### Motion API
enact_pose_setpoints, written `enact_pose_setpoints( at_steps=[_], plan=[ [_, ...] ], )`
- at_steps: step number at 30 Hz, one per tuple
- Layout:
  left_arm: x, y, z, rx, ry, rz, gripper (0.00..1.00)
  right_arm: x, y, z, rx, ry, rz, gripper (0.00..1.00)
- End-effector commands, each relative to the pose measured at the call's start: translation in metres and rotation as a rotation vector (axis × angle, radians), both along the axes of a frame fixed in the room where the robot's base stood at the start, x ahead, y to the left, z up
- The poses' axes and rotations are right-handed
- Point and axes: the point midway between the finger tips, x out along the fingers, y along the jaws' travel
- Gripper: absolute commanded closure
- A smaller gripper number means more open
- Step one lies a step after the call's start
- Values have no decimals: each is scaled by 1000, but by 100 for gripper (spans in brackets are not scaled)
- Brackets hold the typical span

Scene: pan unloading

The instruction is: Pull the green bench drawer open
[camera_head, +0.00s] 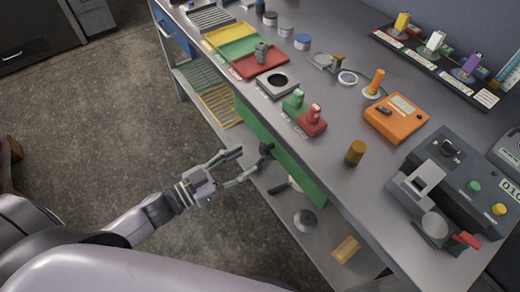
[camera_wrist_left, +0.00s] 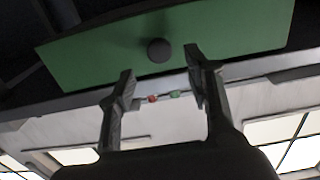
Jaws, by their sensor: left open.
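The green drawer front (camera_head: 302,178) sits under the front edge of the grey bench and looks flush with it. Its round dark knob (camera_head: 267,150) stands out from the panel. My left gripper (camera_head: 246,161) is open, with its fingertips just short of the knob. In the left wrist view the green panel (camera_wrist_left: 225,35) fills the upper part, with the knob (camera_wrist_left: 159,50) near its middle. There my left gripper (camera_wrist_left: 160,75) has its fingers spread on either side of the knob, nothing between them. My right gripper is not in view.
The bench top (camera_head: 320,160) carries coloured trays, green and red blocks, an orange box (camera_head: 396,118) and a dark grey machine (camera_head: 455,185). A lower shelf (camera_head: 310,240) below the drawer holds a few small items. The floor (camera_head: 90,130) left of the bench is clear.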

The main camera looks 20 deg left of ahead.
Motion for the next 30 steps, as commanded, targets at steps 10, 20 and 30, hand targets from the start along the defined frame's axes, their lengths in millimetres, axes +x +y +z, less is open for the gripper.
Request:
enact_pose_setpoints(
  at_steps=[10, 20, 30],
  plan=[
    [42, -32, 1, -1, -1, 1, 53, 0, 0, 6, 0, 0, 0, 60],
    [48, -38, 0, 0, 1, 0, 53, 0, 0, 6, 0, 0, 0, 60],
    [48, -37, 0, 0, 0, 0, 70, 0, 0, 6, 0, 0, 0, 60]
  ],
)
